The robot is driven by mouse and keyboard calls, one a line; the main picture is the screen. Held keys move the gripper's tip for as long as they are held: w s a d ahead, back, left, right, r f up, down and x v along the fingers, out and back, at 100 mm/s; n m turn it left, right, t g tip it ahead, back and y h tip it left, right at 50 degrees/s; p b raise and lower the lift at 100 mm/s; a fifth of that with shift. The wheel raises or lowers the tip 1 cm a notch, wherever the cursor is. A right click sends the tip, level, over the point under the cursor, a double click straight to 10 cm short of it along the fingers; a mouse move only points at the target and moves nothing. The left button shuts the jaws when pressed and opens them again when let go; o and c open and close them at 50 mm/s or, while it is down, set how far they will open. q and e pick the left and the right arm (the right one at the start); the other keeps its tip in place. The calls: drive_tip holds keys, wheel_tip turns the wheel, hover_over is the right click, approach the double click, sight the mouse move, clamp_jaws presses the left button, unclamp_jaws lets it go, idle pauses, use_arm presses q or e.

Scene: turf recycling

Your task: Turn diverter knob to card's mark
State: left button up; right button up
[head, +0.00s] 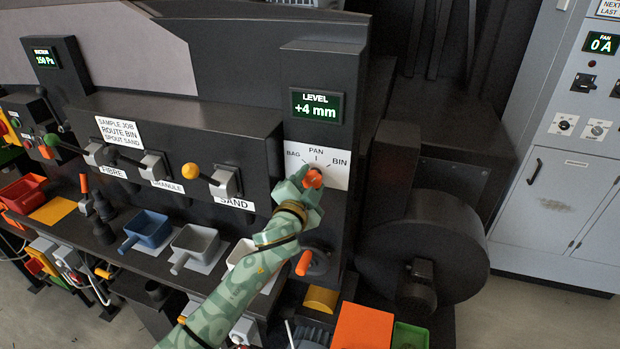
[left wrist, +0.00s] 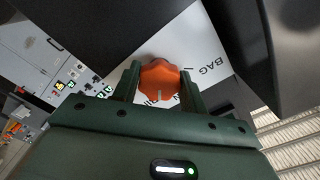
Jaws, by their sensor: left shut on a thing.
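The orange diverter knob (head: 314,179) sits on a white plate (head: 335,170) marked BAG, PAN and BIN, below the LEVEL display. My left gripper (head: 308,184) is shut on the knob. In the left wrist view the knob (left wrist: 160,78) is between the two fingers, and a pale line on it points down the picture, toward the palm. BAG shows to its right there; other lettering below is partly hidden. I cannot tell exactly which mark the knob points at. The card (head: 121,132) at the upper left reads SAMPLE JOB, ROUTE BIN, SPOUT SAND.
A row of levers stands left of the knob, with a yellow-tipped one (head: 190,170) nearest. Blue (head: 148,229) and grey (head: 194,241) scoops sit below. An orange-handled crank (head: 304,262) is under my wrist. A blower housing (head: 425,250) stands at right.

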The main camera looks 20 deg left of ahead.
use_arm(q)
drive_tip(key=shift+m+p, duration=0.3)
drive_tip(key=shift+m, duration=0.8)
drive_tip(key=o, duration=1)
drive_tip(key=shift+c, duration=0.2)
drive_tip(key=s+b, duration=0.1)
drive_tip(key=s, duration=1.5)
drive_tip(key=shift+s+a, duration=0.2)
